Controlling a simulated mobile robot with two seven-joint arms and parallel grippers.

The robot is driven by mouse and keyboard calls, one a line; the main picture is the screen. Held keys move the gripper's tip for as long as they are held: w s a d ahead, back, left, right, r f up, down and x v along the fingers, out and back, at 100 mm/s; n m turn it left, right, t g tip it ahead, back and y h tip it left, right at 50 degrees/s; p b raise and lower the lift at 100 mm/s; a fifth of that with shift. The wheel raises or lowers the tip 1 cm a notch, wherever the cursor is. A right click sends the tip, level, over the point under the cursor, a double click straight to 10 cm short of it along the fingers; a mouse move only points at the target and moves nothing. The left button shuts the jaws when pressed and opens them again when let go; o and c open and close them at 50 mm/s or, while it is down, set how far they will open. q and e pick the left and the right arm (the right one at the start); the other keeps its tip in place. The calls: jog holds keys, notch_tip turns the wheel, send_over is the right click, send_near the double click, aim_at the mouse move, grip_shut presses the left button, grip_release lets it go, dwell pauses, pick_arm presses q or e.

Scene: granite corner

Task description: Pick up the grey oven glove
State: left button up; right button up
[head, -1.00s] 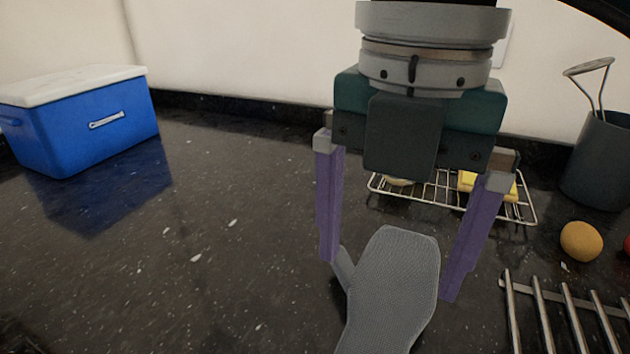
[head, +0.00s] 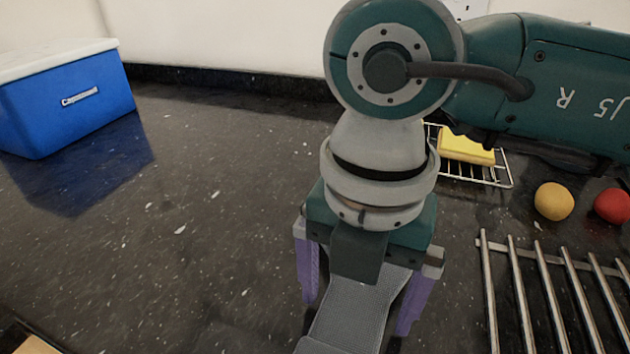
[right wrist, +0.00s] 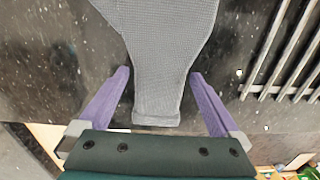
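The grey oven glove (head: 352,312) lies on the dark granite counter at the bottom middle of the head view. It also shows in the right wrist view (right wrist: 165,60), with its cuff end between the fingers. My right gripper (head: 355,318) is over the glove, pointing down, with its purple fingers apart on either side of it. In the right wrist view the right gripper (right wrist: 161,80) is open, with a gap between each finger and the cuff. The gripper body hides part of the glove in the head view. My left gripper is not in view.
A metal rack of bars (head: 540,285) lies to the right. A yellow ball (head: 554,201), a red ball (head: 613,206) and a wire rack with a yellow sponge (head: 466,149) are behind it. A blue cool box (head: 68,105) stands at the left. The counter between is clear.

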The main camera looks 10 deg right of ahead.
jog(key=c, duration=1.3)
jog(key=shift+c, duration=0.5)
jog(key=shift+r, duration=0.15)
